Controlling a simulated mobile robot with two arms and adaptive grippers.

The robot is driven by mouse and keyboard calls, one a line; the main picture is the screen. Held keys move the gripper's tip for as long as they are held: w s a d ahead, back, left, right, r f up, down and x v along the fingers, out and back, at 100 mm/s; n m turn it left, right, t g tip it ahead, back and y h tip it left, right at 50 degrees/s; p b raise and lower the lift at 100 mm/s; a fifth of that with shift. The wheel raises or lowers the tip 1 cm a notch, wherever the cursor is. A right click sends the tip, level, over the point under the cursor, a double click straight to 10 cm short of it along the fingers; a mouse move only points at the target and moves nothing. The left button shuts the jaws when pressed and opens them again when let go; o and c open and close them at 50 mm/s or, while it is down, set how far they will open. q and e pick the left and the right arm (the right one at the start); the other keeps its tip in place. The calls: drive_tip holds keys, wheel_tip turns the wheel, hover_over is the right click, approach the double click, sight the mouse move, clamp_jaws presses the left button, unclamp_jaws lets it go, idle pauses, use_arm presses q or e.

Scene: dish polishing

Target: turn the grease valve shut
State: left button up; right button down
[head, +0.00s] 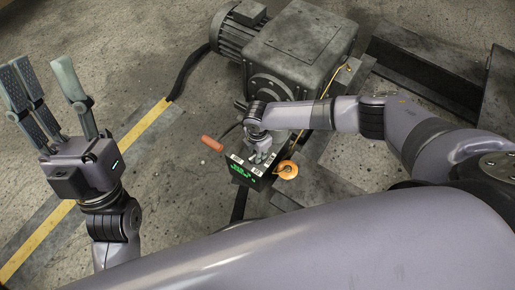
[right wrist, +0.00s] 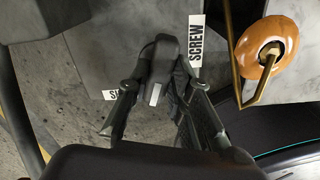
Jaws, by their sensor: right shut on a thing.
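An orange round wheel (head: 287,169) sits at the end of a thin brass pipe, beside a dark control box (head: 242,173) with green lit text. The wheel also shows in the right wrist view (right wrist: 284,33), right of my jaws and apart from them. It looks like the grease valve. My right gripper (head: 262,158) is down at the box. In the right wrist view my right gripper (right wrist: 160,118) is shut on a dark handle (right wrist: 162,60) between two SCREW labels. My left gripper (head: 42,80) is open and empty, fingers up, at the far left.
A grey motor and gearbox (head: 300,40) stands behind the box. A red-orange handle (head: 211,143) sticks out left of the box. Dark steel beams (head: 425,70) lie at right. A yellow line (head: 40,240) crosses the open concrete floor at left.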

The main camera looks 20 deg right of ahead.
drive_tip(key=shift+s+r+m+p, duration=0.1)
drive_tip(key=shift+m+p, duration=0.75)
drive_tip(key=shift+m, duration=0.25)
drive_tip(key=m+p, duration=0.2)
drive_tip(key=m, duration=0.1)
use_arm(q)
drive_tip(key=w+f+g+y, duration=0.4)
drive_tip(key=w+f+g, duration=0.6)
drive_tip(key=f, duration=0.4)
drive_tip(key=shift+d+f+g, duration=0.35)
drive_tip(key=shift+g, duration=0.45)
drive_tip(key=shift+w, duration=0.1)
use_arm(e)
drive_tip(key=c, duration=1.4)
unclamp_jaws()
drive_tip(key=shift+c, duration=0.2)
wheel_tip(320, 180, up, 12)
